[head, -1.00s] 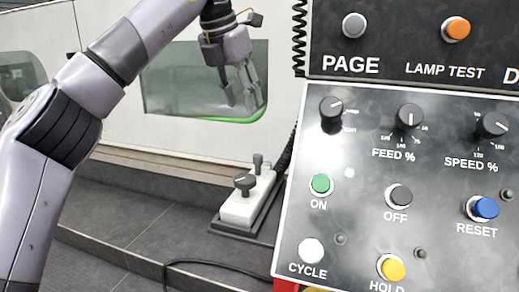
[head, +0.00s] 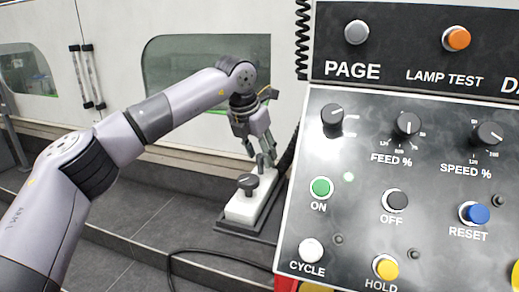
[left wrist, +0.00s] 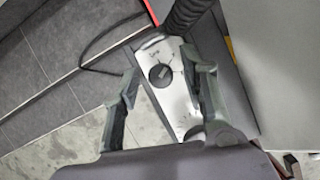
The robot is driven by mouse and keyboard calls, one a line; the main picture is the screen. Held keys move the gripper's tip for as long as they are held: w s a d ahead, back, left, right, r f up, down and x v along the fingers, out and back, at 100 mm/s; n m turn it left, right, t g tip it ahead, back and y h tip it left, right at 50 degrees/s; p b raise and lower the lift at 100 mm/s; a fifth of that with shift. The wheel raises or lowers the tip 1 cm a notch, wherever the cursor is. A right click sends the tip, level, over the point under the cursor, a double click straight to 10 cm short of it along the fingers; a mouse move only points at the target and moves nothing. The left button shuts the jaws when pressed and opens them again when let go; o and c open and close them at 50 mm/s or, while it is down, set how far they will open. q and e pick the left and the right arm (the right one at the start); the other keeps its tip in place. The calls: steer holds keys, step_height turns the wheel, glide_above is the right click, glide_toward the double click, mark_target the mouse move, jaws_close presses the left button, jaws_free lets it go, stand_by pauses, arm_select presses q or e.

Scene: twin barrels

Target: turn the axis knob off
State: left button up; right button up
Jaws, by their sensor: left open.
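A white handheld box (head: 240,209) lies on a dark base at the step and carries a black knob (head: 248,184). A second dark knob (head: 261,162) stands farther back, partly behind my fingers. I cannot read which is the axis knob. My left gripper (head: 259,152) is open and empty, pointing down above the box's far part. In the left wrist view, one round black knob (left wrist: 160,75) with a pale pointer line shows between the open fingers (left wrist: 161,66). Another knob (left wrist: 194,132) is partly hidden near the right finger's base. Contact is not visible. My right gripper is out of view.
A large control panel (head: 440,240) with knobs and buttons fills the right side. A black coiled cable (head: 302,40) hangs beside it. A loose cable (head: 195,252) lies on the grey step. The pale machine wall (head: 110,100) stands behind; the left floor is clear.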

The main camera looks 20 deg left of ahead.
arm_select(q)
jaws_close()
stand_by(0.5)
